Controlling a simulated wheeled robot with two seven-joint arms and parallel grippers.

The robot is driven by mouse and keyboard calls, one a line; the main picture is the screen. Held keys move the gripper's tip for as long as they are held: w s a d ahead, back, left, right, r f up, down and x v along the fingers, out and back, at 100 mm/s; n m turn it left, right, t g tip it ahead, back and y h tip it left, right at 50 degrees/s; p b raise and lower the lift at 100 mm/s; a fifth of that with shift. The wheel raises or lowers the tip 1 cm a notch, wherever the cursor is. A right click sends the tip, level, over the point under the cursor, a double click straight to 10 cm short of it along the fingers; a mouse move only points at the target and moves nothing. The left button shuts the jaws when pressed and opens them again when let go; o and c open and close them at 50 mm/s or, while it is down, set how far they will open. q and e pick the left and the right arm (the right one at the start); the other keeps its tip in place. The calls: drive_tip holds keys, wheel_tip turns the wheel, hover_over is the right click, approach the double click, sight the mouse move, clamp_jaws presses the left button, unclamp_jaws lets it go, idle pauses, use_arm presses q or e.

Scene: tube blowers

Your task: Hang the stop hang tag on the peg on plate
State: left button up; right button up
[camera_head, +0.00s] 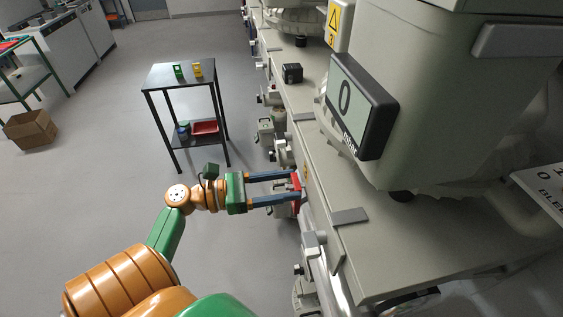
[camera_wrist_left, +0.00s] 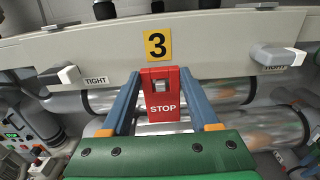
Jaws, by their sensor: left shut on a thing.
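The red STOP hang tag (camera_wrist_left: 163,113) is upright between the two blue fingers of my left gripper (camera_wrist_left: 160,86), which is shut on it. A grey squarish peg (camera_wrist_left: 161,86) shows at the opening in the upper part of the tag; I cannot tell how deep it sits. The tag is just below the yellow plate (camera_wrist_left: 158,44) marked 3 on the pale beam. In the head view my left gripper (camera_head: 297,188) reaches right to the machine's side, and the red tag (camera_head: 297,190) shows at its fingertips. My right gripper is not in view.
Pale handles marked TIGHT (camera_wrist_left: 277,57) stand out on both sides of the tag. Shiny pipes (camera_wrist_left: 200,98) run behind and below it. A dark cart (camera_head: 182,74) with small yellow and green things stands beyond my arm.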

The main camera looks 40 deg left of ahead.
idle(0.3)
use_arm(q)
drive_tip(key=o, duration=1.4)
